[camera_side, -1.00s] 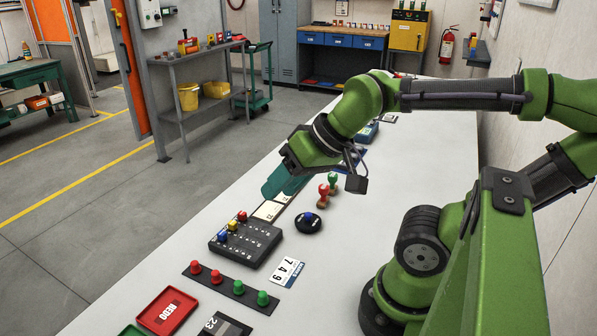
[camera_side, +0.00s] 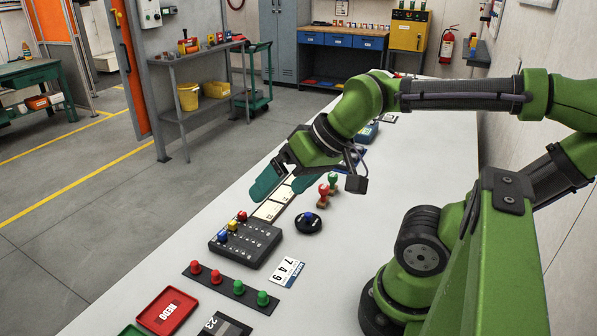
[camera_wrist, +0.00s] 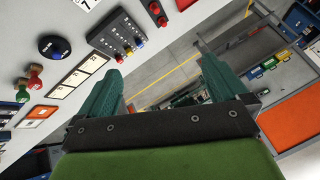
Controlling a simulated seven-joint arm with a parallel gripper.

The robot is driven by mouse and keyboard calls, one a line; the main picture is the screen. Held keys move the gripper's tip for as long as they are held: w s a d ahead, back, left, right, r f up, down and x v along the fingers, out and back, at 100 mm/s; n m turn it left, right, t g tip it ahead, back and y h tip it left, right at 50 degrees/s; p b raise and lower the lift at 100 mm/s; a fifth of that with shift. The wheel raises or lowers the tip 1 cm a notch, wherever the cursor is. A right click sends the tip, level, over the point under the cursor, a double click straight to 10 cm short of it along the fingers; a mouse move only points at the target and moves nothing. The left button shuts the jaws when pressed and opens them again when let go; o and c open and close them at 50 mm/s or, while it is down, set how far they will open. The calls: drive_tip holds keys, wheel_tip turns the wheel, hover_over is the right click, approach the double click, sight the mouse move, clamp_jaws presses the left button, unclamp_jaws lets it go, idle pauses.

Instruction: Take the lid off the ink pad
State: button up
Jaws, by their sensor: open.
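A round black disc with a blue knob (camera_side: 308,222) lies flat on the white table. It may be the lidded ink pad, but I cannot tell for sure. In the wrist view the disc (camera_wrist: 54,47) is at upper left, left of my fingers. My gripper (camera_side: 284,185) has teal fingers spread apart with nothing between them. It hangs near the table's left edge, beyond the disc in the side view. The wrist view shows the open fingers (camera_wrist: 160,88) with floor behind them.
A red stamp (camera_side: 323,196) and a green stamp (camera_side: 332,182) stand close behind the disc. A strip of cards (camera_side: 268,210) lies to its left. A black box with coloured knobs (camera_side: 245,242) and a button strip (camera_side: 230,287) are nearer the camera.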

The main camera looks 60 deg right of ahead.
drive_tip(key=w+d+f+m+g+h, duration=0.2)
drive_tip(key=d+f+m, duration=0.1)
drive_tip(key=d, duration=0.6)
drive_tip(key=n+g+h, duration=0.1)
drive_tip(key=n+g, duration=0.1)
drive_tip(key=n, duration=0.1)
approach(309, 214)
drive_tip(key=f, duration=0.1)
drive_tip(key=w+f, duration=0.1)
drive_tip(key=f, duration=0.1)
drive_tip(key=shift+w+f+m, duration=0.1)
drive_tip(key=shift+w+m, duration=0.05)
drive_tip(key=shift+m, duration=0.15)
drive_tip(key=shift+x, duration=2.8)
drive_tip(key=shift+d, duration=0.15)
drive_tip(key=c, duration=1.1)
